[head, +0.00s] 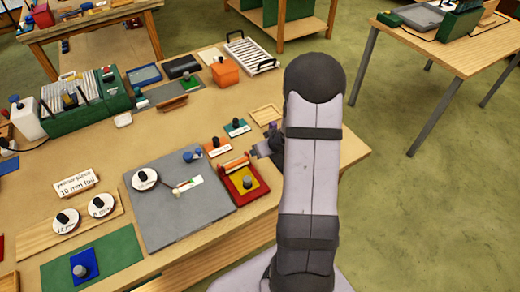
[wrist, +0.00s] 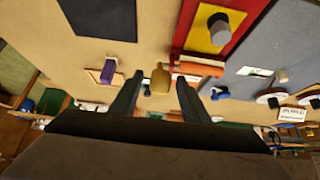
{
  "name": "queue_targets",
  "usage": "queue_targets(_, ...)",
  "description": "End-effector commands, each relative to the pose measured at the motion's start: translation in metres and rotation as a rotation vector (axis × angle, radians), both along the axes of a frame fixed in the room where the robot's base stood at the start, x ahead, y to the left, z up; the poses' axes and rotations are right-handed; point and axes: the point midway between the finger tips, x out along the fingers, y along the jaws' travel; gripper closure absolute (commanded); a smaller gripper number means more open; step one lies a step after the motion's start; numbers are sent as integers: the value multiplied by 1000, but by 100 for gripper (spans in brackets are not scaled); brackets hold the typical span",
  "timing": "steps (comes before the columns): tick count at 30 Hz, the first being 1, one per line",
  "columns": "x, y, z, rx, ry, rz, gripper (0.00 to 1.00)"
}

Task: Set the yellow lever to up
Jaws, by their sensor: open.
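In the wrist view a mustard-yellow upright piece (wrist: 160,79), which looks like the yellow lever's handle, stands between the spread fingers of my gripper (wrist: 157,92). I cannot tell whether a finger touches it, and its base and setting are not clear. In the head view my gripper (head: 259,152) is low over the bench, just right of the orange roller (head: 235,163) on the red tray (head: 234,200). My arm hides part of that area, and I cannot make out the yellow handle there. The jaws are open and empty.
The red tray holds a yellow plate with a knob (head: 247,183). A grey board (head: 180,218) with dials lies left of it. Small orange (head: 217,147) and teal (head: 236,127) labelled plates stand behind. A purple block (wrist: 108,71) is beside the yellow piece in the wrist view.

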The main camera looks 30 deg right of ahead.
Motion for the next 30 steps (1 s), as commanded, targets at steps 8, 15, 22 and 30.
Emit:
queue_targets(8,-13,0,19,-1,0,-1,58)
queue_targets(15,-15,0,20,1,1,-1,58)
queue_targets(22,-14,0,20,-7,-5,12,91)
queue_targets(30,3,2,33,-149,-98,221,100)
